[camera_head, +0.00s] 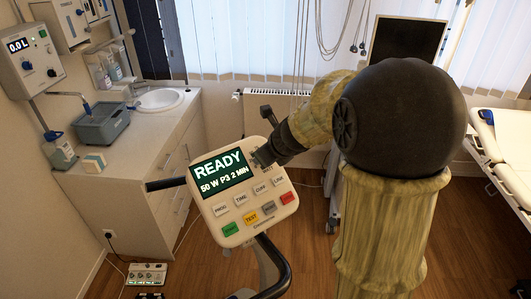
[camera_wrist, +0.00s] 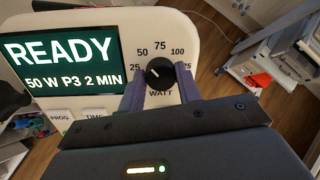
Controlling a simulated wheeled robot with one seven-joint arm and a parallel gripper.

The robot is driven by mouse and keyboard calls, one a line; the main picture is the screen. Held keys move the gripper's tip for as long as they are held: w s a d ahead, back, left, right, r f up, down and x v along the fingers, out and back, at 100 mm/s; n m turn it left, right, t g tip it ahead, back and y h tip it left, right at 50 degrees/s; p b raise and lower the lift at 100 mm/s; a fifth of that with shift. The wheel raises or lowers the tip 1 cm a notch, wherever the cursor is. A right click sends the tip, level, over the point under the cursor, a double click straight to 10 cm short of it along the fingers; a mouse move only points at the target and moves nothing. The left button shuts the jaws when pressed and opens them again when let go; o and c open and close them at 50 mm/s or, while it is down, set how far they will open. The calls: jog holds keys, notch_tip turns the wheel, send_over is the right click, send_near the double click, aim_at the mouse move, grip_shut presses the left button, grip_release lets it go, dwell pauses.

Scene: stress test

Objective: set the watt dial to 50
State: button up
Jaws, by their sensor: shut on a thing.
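The white console (camera_head: 246,238) stands in front of me with a dark display (camera_head: 222,172) reading READY, 50 W P3 2 MIN. The black watt dial (camera_wrist: 159,71) sits right of the display in the wrist view, with 25, 50, 75 and 100 printed around it. A small white mark on the dial faces up and left, roughly toward 50. My gripper (camera_wrist: 161,88) is shut on the dial, one finger at each side. The right finger partly covers a further number. In the head view my gripper (camera_head: 261,158) hides the dial.
Coloured and grey buttons (camera_head: 252,218) lie below the display, and dark handlebars (camera_head: 272,285) flank the console. A counter with a sink (camera_head: 160,100) is at left, and a bed (camera_head: 508,140) at right.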

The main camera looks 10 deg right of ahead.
jog(key=o, duration=1)
jog(key=shift+c, duration=0.2)
jog(key=p+v, duration=0.2)
jog(key=v, duration=1.5)
jog(key=shift+r, duration=0.15)
jog(key=shift+s, duration=0.15)
jog(key=shift+d, duration=0.15)
